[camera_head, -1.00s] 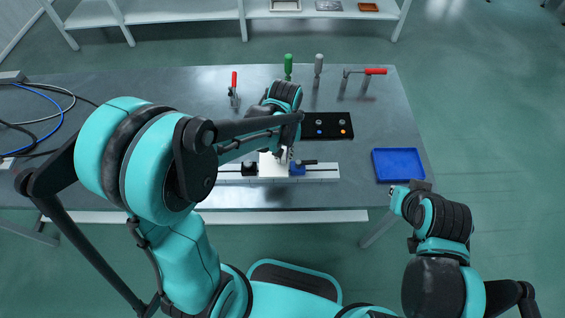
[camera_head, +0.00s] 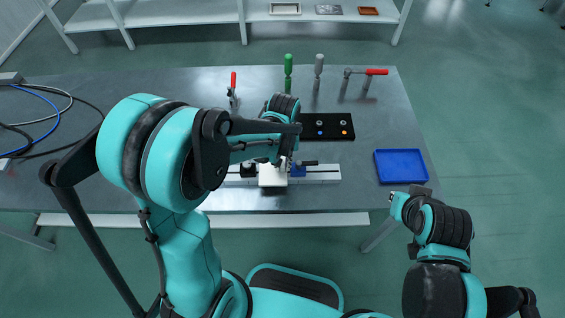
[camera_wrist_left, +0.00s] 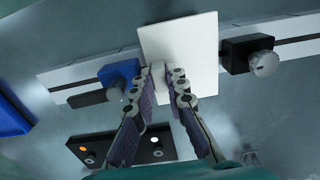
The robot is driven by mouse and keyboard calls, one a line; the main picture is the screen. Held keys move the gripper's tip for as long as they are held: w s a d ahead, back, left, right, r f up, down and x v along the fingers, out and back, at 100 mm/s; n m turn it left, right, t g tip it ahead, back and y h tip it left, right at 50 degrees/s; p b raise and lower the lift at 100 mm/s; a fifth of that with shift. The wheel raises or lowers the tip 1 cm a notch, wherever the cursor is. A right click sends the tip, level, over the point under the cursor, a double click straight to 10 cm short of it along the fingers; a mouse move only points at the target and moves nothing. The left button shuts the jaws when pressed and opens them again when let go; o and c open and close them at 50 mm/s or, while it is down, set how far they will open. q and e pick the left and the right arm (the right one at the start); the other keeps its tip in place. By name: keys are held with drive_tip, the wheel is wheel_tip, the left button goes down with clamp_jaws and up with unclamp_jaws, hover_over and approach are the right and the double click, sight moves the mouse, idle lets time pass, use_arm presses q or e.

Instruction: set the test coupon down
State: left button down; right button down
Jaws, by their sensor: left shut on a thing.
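The test coupon is a white square plate (camera_head: 272,178) over the middle of the pale fixture rail. In the left wrist view the coupon (camera_wrist_left: 190,48) covers part of the rail, with a raised white grip part between the fingertips. My left gripper (camera_head: 283,163) is shut on it; its fingers (camera_wrist_left: 169,76) show closely in the wrist view. I cannot tell whether the coupon touches the rail. My right gripper (camera_head: 393,200) is near the table's front right edge; its fingers are too small to judge.
The rail (camera_head: 322,174) carries a black clamp (camera_wrist_left: 248,54) and a blue clamp (camera_wrist_left: 122,78) beside the coupon. A black panel with buttons (camera_head: 328,132) lies behind. A blue tray (camera_head: 402,166) stands at right; a red-handled clamp (camera_head: 233,88) and green-handled tool (camera_head: 288,68) stand farther back.

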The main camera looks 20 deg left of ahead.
sight(283, 165)
use_arm(q)
drive_tip(key=c, duration=1.5)
unclamp_jaws()
drive_tip(key=shift+f, duration=0.1)
drive_tip(key=shift+c, duration=0.2)
drive_tip(key=shift+r, duration=0.25)
wheel_tip(283, 165, up, 11)
drive_tip(key=p, duration=0.5)
drive_tip(key=s+a+r+m+t, duration=0.3)
drive_tip(key=s+r+t, duration=0.4)
drive_tip(key=s, duration=0.3)
drive_tip(key=shift+s+a+r, duration=0.15)
drive_tip(key=shift+a+r, duration=0.1)
drive_tip(key=shift+a, duration=0.6)
drive_tip(key=shift+f, duration=0.1)
